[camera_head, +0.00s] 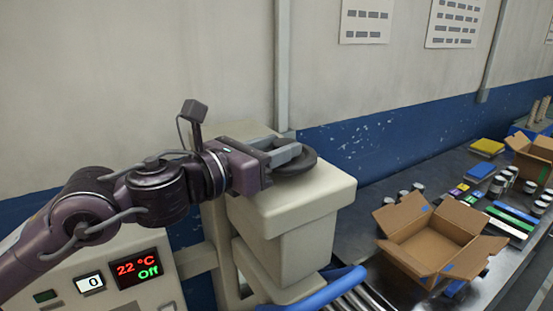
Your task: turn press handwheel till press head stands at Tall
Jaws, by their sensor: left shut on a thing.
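The press handwheel (296,164) is a dark ring lying flat on top of the cream press housing (305,195). My left gripper (290,155) reaches in from the left and is shut on the handwheel's near-left part. The gripper and wrist hide much of the wheel. The press head and any Tall mark cannot be made out in this view. My right gripper is not in view.
A cream control panel with a red and green display (138,269) stands at lower left. A blue guard (318,290) and rollers lie below the press. An open cardboard box (432,238) and several cans and packs sit on the dark table at right.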

